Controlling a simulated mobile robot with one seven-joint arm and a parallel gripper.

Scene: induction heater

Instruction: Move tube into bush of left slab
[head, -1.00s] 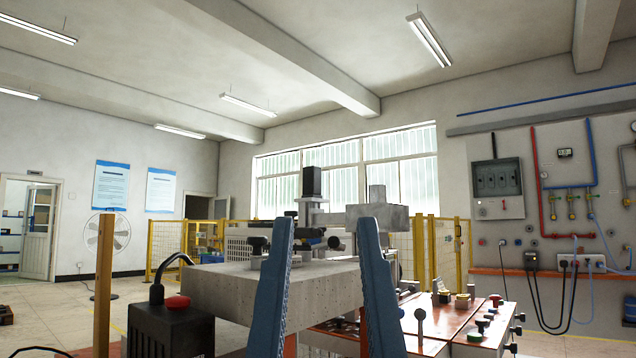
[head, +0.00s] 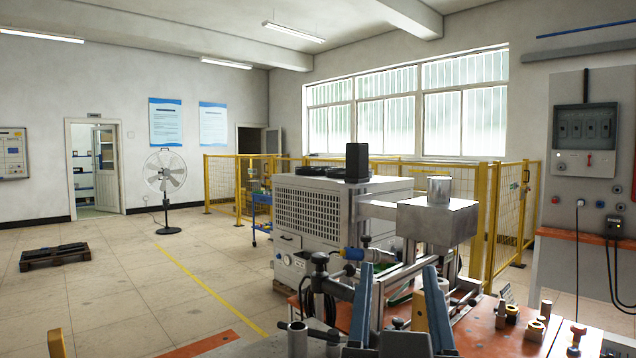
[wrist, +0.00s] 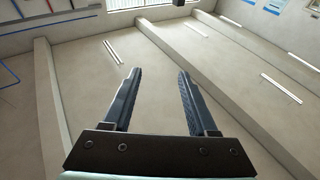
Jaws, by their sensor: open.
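My gripper (head: 398,268) stands upright in the lower middle of the head view, its two blue fingers spread apart with nothing held between them. It also shows open and empty in the wrist view (wrist: 147,57), pointing toward the ceiling. A short grey hollow cylinder (head: 297,340) stands at the bottom edge, left of the fingers; I cannot tell whether it is the tube. Small brass and light-coloured round pieces (head: 512,311) sit on the orange table top (head: 480,332), right of the fingers. I cannot clearly make out the left slab or its bush.
A grey metal block (head: 437,220) with a cylinder on top and a large vented cabinet (head: 335,215) stand behind my gripper. A yellow mesh fence (head: 505,210) runs behind them. A fan (head: 166,185) and pallet (head: 55,256) stand left. Open floor (head: 130,290) lies left.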

